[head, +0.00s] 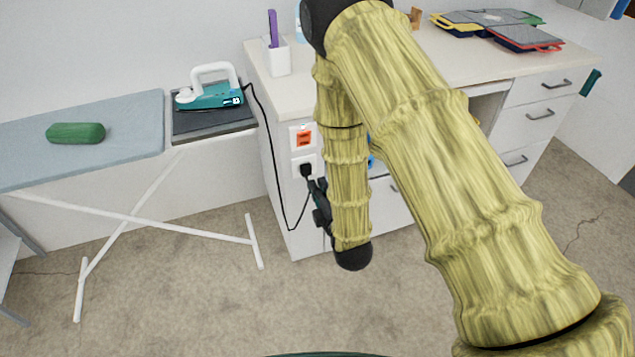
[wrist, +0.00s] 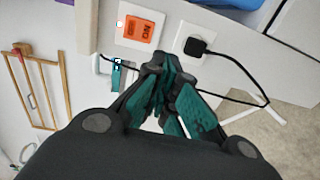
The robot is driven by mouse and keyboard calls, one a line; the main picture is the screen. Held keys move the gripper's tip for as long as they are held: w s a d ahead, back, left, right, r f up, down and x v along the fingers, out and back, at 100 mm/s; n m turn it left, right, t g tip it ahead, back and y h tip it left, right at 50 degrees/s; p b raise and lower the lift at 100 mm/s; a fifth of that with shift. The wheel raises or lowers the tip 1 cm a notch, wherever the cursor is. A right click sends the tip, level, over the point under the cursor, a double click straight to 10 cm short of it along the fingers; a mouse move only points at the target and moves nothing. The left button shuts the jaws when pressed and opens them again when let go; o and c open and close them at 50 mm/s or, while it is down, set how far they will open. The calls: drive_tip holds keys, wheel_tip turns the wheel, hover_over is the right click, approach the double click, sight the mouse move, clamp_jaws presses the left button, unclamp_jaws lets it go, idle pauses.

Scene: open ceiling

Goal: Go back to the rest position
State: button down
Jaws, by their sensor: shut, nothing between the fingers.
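My gripper (wrist: 162,68) is shut and empty in the wrist view, with its dark and teal fingers drawn together. In the head view my gripper (head: 320,205) shows partly behind my yellow-sleeved arm, in front of the white desk's side panel. It is below a white socket with a black plug (head: 306,170) and an orange switch (head: 303,138). In the wrist view the orange switch (wrist: 140,30) and the black plug (wrist: 200,46) lie beyond the fingertips. Whether the fingers touch the panel or the cable cannot be told.
A teal and white iron (head: 210,93) stands on the ironing board's (head: 130,115) dark end, its black cord (head: 288,215) hanging to the plug. A green roll (head: 76,133) lies on the board. Floor in front is clear.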

drive_tip(key=s+d+f+m+g+h+p, duration=0.2)
drive_tip(key=s+d+f+m+g, duration=0.2)
drive_tip(key=s+d+f+m, duration=0.35)
drive_tip(key=s+d+f+m+g+h+p, duration=0.2)
drive_tip(key=s+d+f+m+g, duration=0.25)
drive_tip(key=s+f, duration=0.45)
drive_tip(key=s+d+f+m+g+p, duration=0.1)
drive_tip(key=s+m+g, duration=0.3)
drive_tip(key=s, duration=0.7)
drive_tip(key=s+d+m+g+p, duration=0.1)
drive_tip(key=s+d+m+g, duration=0.2)
drive_tip(key=s, duration=0.9)
drive_tip(key=shift+s+d+f+m+g, duration=0.25)
drive_tip(key=shift+d+f+m+g, duration=0.25)
drive_tip(key=shift+m, duration=0.7)
drive_tip(key=shift+a+r, duration=0.1)
drive_tip(key=shift+r, duration=0.1)
